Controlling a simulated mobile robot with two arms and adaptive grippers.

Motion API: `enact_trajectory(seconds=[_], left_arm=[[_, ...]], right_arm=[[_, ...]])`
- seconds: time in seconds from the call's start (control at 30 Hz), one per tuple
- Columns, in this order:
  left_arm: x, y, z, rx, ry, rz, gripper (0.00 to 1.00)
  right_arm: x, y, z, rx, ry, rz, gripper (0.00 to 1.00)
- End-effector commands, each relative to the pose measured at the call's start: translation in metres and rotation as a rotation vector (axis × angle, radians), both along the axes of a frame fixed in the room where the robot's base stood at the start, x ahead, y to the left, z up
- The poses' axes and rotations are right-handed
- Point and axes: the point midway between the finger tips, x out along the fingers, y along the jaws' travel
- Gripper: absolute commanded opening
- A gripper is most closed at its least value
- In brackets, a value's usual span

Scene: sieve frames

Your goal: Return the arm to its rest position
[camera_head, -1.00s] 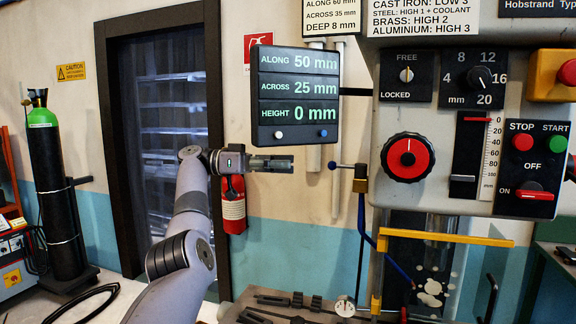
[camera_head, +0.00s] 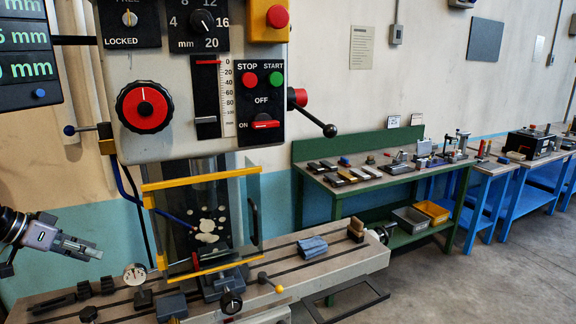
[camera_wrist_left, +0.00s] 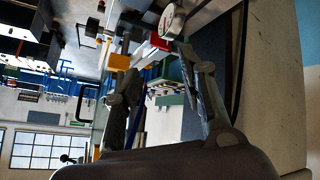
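My left gripper (camera_head: 84,247) is at the left edge of the head view, pointing right. It is in the air left of the drilling machine's guard and above the left end of the slotted machine table (camera_head: 340,257). In the left wrist view its two fingers (camera_wrist_left: 160,85) stand apart with nothing between them, so it is open and empty. Most of the left arm is outside the head view. My right gripper is not in view.
The machine's control panel (camera_head: 205,135) and clear guard (camera_head: 228,222) stand right of the gripper. A dial gauge (camera_head: 135,274) is close to its tips. A grey block (camera_head: 312,246) sits on the table. A green bench (camera_head: 340,190) holds tools farther right.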

Motion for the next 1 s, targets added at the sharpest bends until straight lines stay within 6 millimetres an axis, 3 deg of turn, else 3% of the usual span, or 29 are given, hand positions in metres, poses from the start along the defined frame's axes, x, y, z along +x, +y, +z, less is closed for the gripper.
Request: enact_trajectory(seconds=[0.03,0.2,0.4,0.5,0.6,0.7,1.0], left_arm=[[-0.007,-0.014,-0.041,0.064,0.068,0.009,0.38],[-0.044,-0.057,-0.151,0.255,0.223,0.051,0.38],[-0.120,-0.119,-0.248,0.417,0.315,0.072,0.38],[-0.166,-0.151,-0.280,0.464,0.333,0.085,0.38],[-0.215,-0.183,-0.298,0.486,0.336,0.103,0.38],[-0.253,-0.206,-0.303,0.491,0.332,0.128,0.38],[-0.323,-0.244,-0.293,0.465,0.324,0.196,0.38]], right_arm=[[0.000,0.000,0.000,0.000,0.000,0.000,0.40],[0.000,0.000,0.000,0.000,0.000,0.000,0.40],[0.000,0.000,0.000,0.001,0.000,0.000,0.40],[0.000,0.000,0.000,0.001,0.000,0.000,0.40],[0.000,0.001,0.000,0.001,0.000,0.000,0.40],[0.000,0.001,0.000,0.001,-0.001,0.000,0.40],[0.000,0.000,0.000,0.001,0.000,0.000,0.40]])
